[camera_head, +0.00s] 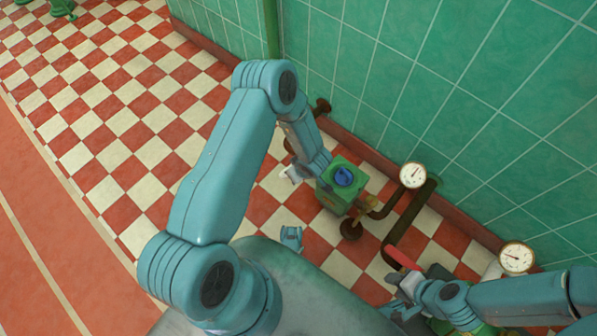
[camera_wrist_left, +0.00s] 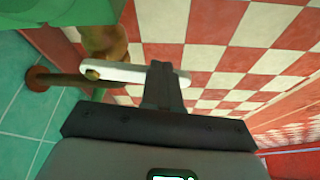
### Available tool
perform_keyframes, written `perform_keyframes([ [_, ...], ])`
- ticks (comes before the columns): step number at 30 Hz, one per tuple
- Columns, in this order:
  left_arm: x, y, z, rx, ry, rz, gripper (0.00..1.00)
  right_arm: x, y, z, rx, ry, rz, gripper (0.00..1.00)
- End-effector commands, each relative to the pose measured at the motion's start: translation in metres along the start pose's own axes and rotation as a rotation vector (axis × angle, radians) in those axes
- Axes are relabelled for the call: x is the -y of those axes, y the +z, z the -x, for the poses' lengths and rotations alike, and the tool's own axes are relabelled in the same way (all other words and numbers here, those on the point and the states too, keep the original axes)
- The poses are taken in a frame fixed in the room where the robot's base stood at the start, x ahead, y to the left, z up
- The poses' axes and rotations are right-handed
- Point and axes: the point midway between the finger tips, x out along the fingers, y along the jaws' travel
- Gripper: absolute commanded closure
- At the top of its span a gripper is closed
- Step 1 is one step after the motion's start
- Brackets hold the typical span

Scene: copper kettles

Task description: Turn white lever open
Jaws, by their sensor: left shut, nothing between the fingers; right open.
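The white lever (camera_wrist_left: 118,73) is a flat pale bar attached beside a brown pipe fitting, below the green box in the left wrist view. A bit of it shows in the head view (camera_head: 289,174), left of the green box (camera_head: 340,186) with a blue knob on top. My left gripper (camera_wrist_left: 163,72) is shut and empty, its fingers across the lever near its free end; I cannot tell if they touch. My right gripper (camera_head: 399,293) is open at the lower right, near a red handle (camera_head: 404,257).
Brown pipes (camera_head: 408,216) and two round gauges (camera_head: 413,175) (camera_head: 517,257) stand along the green tiled wall (camera_head: 470,110). A green pipe (camera_head: 271,28) runs up the wall.

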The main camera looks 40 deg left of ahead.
Motion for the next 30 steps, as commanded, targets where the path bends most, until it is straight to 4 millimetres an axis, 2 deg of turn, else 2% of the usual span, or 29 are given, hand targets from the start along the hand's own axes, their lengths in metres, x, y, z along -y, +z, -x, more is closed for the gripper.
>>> perform_keyframes([
  [8,0.006,-0.014,-0.004,0.000,0.054,-0.136,1.00,0.002,0.001,0.004,0.003,0.000,0.003,0.57],
  [15,0.009,-0.033,-0.013,-0.001,0.137,-0.343,1.00,0.004,0.002,0.007,0.005,-0.001,0.005,0.57],
  [30,0.001,-0.072,-0.029,-0.003,0.315,-0.787,1.00,0.003,0.002,0.006,0.005,-0.001,0.005,0.57],
])
